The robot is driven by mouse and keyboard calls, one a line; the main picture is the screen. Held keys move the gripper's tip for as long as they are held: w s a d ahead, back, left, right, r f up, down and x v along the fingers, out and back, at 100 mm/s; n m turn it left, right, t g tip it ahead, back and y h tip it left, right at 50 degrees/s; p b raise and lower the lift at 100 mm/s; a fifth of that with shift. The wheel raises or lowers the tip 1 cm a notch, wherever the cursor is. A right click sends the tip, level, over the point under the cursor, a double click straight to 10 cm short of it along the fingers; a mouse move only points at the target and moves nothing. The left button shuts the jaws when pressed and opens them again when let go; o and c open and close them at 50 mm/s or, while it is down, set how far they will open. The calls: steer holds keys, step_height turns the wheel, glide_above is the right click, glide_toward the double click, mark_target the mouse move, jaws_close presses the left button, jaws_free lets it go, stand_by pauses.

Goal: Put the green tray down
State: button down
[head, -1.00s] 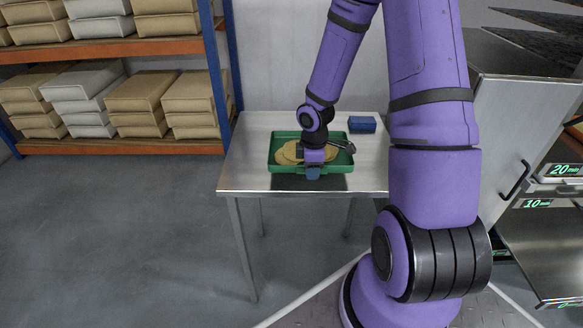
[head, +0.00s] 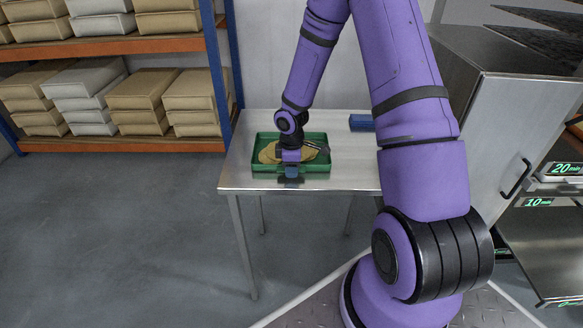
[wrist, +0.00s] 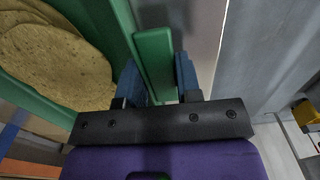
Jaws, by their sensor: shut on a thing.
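The green tray (head: 318,168) is over the left half of the steel table (head: 347,181) in the head view. It looks level and very close to the tabletop; I cannot tell whether it touches. Flat, round tan chips (head: 268,153) lie in it. My gripper (head: 291,171) is at the tray's near side, its blue fingers shut on the tray's green edge piece. In the wrist view, the edge piece (wrist: 155,62) passes between the two fingers (wrist: 160,88). My wrist hides part of the chips.
A blue box (head: 362,123) stands at the table's back, right of the tray, partly behind my arm. A shelf (head: 120,146) with several packages is at the left. A steel cabinet (head: 500,130) is at the right, beside racks with time labels.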

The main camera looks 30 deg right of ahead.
steer(key=c, duration=0.8)
jaws_free()
steer(key=s+a+r+m+t+h, duration=0.1)
steer(key=s+r+m, duration=0.15)
steer(key=r, duration=0.75)
steer(key=s+a+r+m, duration=0.15)
steer(key=s+r, duration=0.25)
steer(key=r, duration=0.6)
steer(key=s+a+r+m+t+h, duration=0.1)
steer(key=s+a+r, duration=0.15)
steer(key=r, duration=0.75)
steer(key=s+a+r+m+t+y, duration=0.1)
steer(key=s+a+r+m, duration=0.1)
steer(key=s+r, duration=0.3)
steer(key=s+a+r+m+t+y, duration=0.1)
steer(key=s+r+m, duration=0.3)
steer(key=s, duration=0.8)
steer(key=shift+s+a+r+t, duration=0.3)
steer(key=shift+a+r+t, duration=0.15)
steer(key=shift+r+t, duration=0.15)
